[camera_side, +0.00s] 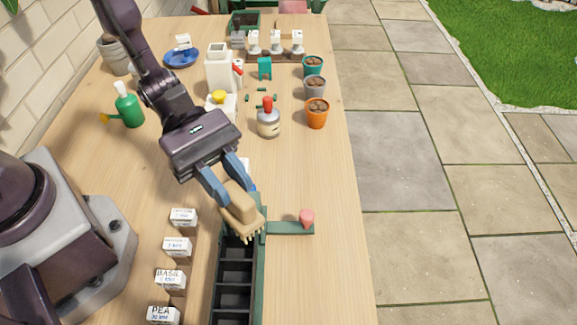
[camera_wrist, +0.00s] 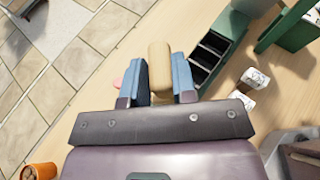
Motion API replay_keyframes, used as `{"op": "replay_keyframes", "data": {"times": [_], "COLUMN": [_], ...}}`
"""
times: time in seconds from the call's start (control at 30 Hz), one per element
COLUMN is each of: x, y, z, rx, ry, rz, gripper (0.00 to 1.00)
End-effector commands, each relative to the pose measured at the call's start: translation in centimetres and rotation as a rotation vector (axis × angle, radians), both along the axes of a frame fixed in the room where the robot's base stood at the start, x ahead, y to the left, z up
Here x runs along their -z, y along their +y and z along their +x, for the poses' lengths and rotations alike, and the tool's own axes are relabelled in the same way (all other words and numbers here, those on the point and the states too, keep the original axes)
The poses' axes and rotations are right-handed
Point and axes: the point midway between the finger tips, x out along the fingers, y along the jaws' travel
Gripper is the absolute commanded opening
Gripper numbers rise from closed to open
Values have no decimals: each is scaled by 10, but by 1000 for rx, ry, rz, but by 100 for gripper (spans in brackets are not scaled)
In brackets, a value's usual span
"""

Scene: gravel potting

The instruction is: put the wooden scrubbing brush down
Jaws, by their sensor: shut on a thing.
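The wooden scrubbing brush (camera_side: 240,208) is light tan with pale bristles at its lower end. My gripper (camera_side: 228,180) is shut on it, with a blue finger on each side. It is near the back end of a dark compartment tray (camera_side: 233,275); I cannot tell whether it touches the tray. In the wrist view the brush (camera_wrist: 160,68) sits between the blue fingers (camera_wrist: 162,78), and its bristles are hidden.
A green bar with a pink knob (camera_side: 307,218) juts right from the tray. Labelled seed blocks (camera_side: 177,246) stand left of it. The table's right side (camera_side: 335,180) is clear.

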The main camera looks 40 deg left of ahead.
Motion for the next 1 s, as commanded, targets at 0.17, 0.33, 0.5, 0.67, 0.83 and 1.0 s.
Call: {"op": "replay_keyframes", "data": {"times": [0.17,0.33,0.5,0.67,0.83,1.0], "x": [19,32,33,41,68,85], "y": [17,46,69,78,78,78], "z": [86,158,201,214,214,213], "rx": [-302,-580,-760,-827,-831,-829], "ry": [-5,-13,-22,-22,-21,-21], "rz": [8,16,16,17,21,20], "gripper": [0,0,0,0,0,0]}}
